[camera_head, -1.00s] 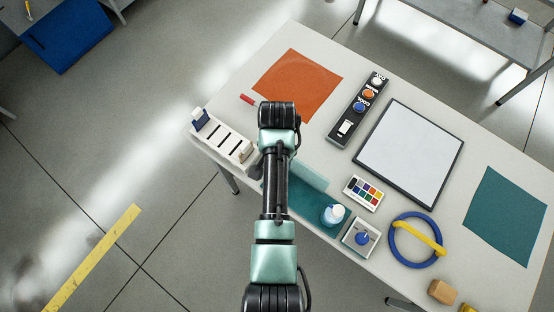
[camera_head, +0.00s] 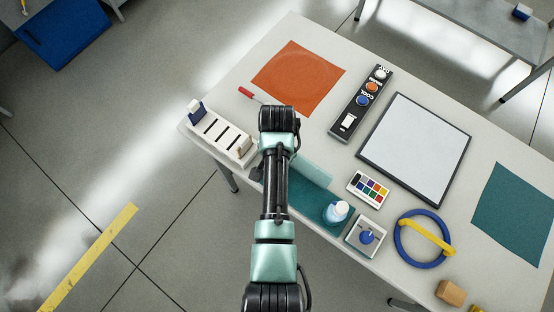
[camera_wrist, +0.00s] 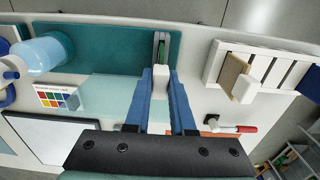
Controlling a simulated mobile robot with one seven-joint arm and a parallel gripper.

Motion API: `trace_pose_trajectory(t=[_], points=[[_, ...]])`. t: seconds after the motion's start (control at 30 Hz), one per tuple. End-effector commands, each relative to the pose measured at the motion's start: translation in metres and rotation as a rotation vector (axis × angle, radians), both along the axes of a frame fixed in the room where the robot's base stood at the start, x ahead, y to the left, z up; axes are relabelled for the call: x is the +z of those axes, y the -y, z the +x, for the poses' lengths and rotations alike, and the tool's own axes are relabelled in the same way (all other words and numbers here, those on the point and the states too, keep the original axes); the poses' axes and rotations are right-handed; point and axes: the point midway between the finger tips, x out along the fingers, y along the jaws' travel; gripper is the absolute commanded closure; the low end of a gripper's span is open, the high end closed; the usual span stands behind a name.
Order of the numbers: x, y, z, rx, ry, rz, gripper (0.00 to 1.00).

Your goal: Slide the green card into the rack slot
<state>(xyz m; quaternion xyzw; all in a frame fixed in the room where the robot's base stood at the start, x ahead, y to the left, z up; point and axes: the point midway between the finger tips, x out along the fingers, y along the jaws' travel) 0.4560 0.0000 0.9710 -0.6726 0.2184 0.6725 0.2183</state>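In the wrist view the green card (camera_wrist: 160,47) stands edge-on in a narrow grey holder on the teal mat (camera_wrist: 100,48). A small white block (camera_wrist: 160,77) shows at its near side. The two blue fingers of my gripper (camera_wrist: 161,82) lie on either side of this block, apart from each other; contact is hard to judge. The white rack (camera_wrist: 270,72) with dark slots is to the right, and also shows in the head view (camera_head: 219,133). In the head view my arm hides the gripper and green card.
A brown card (camera_wrist: 231,70) with a white block stands at the rack's near end, and a blue one (camera_head: 198,116) at its other end. An orange mat (camera_head: 298,77) is flat behind.

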Motion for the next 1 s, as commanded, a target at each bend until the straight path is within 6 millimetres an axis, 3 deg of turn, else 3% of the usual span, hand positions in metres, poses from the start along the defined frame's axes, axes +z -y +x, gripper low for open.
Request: trace_pose_trajectory(t=[1.0], points=[[0.025, 0.0, 0.0, 0.0, 0.0, 0.0, 1.0]])
